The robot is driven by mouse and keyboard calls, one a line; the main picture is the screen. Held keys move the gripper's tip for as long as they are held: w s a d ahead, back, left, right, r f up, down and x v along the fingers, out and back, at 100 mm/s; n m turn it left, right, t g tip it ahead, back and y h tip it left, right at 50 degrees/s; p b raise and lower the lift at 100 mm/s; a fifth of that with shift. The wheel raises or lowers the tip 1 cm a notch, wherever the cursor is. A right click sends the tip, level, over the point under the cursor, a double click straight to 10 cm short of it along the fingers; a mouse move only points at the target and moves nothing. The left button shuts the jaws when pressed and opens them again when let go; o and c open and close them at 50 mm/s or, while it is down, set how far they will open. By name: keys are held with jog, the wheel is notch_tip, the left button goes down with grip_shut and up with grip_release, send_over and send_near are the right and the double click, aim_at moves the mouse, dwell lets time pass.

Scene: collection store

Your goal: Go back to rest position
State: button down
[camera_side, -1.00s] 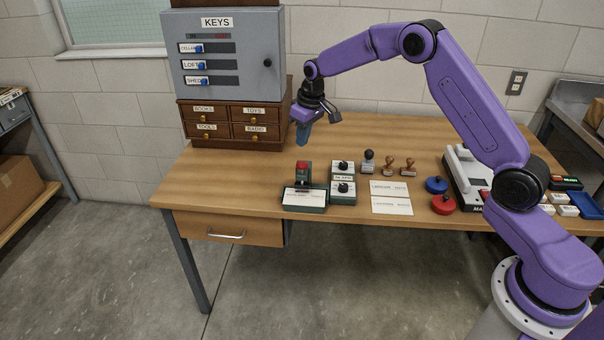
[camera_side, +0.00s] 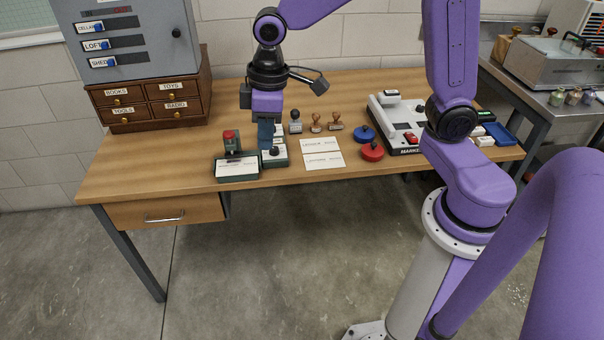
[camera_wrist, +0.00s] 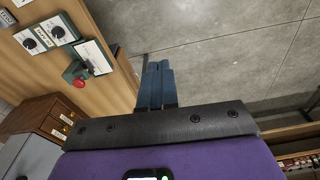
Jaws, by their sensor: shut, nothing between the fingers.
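My gripper (camera_side: 266,138) hangs in the side view with its blue fingers pointing down over the desk, in front of part of the dark green control boxes. The fingers are together and hold nothing. In the wrist view the blue fingers (camera_wrist: 157,82) are also closed side by side, with grey floor beyond them. The box with the red button (camera_side: 234,160) stands just left of the gripper. The box with a black knob (camera_side: 275,154) is partly hidden behind the fingers. I cannot tell how high the fingertips are above it.
Stamps (camera_side: 316,122), two cards (camera_side: 322,153), blue and red round pieces (camera_side: 372,152) and a white machine (camera_side: 396,115) lie to the right. The desk's front left (camera_side: 150,185) is clear.

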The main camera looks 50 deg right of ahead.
jog(key=s+d+n, duration=0.2)
jog(key=s+d, duration=0.1)
jog(key=s, duration=0.7)
jog(key=s+d+n, duration=0.2)
jog(key=s+d, duration=0.2)
jog(key=s, duration=0.7)
jog(key=shift+d+f+g, duration=0.2)
jog(key=shift+f+g, duration=0.1)
jog(key=shift+f, duration=0.05)
